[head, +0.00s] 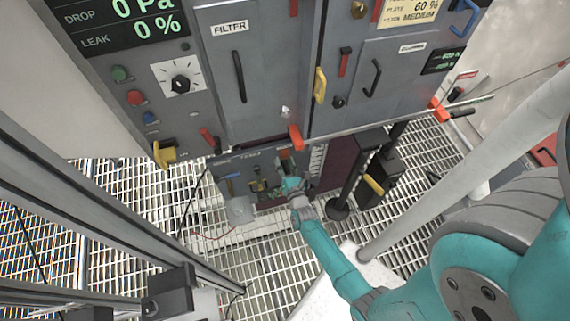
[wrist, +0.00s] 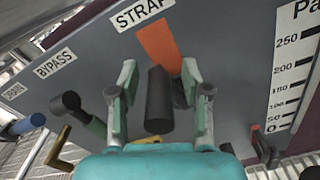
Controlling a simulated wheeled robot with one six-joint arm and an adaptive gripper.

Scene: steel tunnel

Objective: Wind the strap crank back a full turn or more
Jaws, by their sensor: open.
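The strap crank shows in the wrist view as an orange arm (wrist: 157,45) below the STRAP label (wrist: 142,12), with a black cylindrical handle (wrist: 159,102) standing out toward me. My gripper (wrist: 158,82) is open, one finger on each side of the black handle. A gap shows left of the handle; the right finger is close to it, and I cannot tell whether it touches. In the head view my gripper (head: 290,184) is at the low panel under the cabinet, just below the small orange crank arm (head: 284,154). The wrist hides the handle there.
A Pa scale (wrist: 292,80) is at right. A black post (head: 352,180) stands to the right.

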